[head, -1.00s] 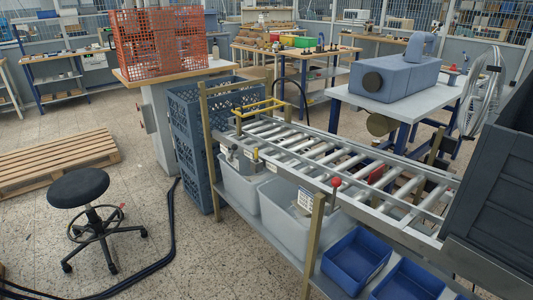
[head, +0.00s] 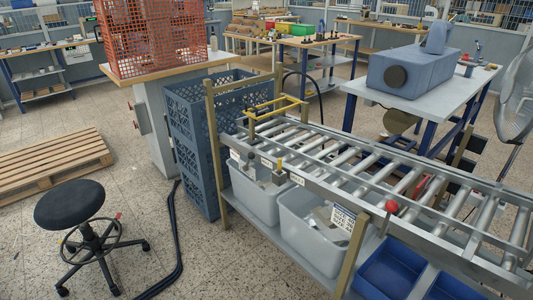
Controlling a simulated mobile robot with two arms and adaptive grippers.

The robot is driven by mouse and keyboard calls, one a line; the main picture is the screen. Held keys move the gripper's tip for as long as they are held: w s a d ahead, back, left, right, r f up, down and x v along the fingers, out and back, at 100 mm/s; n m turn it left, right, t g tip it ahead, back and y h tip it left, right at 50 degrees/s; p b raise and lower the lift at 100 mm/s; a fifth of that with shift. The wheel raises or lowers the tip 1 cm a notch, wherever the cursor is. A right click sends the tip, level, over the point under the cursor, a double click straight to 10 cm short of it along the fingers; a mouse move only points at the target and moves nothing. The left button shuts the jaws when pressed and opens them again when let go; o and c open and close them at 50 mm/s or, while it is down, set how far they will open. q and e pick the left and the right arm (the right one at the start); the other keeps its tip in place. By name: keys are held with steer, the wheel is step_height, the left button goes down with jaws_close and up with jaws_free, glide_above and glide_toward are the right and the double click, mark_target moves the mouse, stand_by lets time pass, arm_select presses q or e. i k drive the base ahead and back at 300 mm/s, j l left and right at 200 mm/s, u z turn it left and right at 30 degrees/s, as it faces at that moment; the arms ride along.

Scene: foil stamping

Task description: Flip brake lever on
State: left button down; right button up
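A roller conveyor (head: 352,192) runs from the middle of the head view to the lower right. A red ball-shaped knob (head: 391,206) sits on its near side rail; it may be the brake lever's handle, but its stem is hard to make out. Further left on the same rail are a dark knob (head: 251,156) and a small yellow-tipped post (head: 280,163), beside small white labels. I cannot tell which of these is the brake lever or how it is set. Neither of my grippers is in view.
Grey bins (head: 254,192) and blue bins (head: 392,268) stand under the conveyor. A yellow frame (head: 275,108) rises at its far end. Stacked blue-grey crates (head: 190,150) stand beside it. A black stool (head: 70,204) and pallet (head: 50,163) are on the left; floor between is partly open, with cables.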

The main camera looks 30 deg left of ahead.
mark_target(251, 155)
steer(key=i+j, duration=0.1)
steer(key=j, duration=0.35)
steer(key=i+j, duration=0.15)
steer(key=j, duration=0.35)
steer(key=i+j+z, duration=0.1)
steer(key=j, duration=0.35)
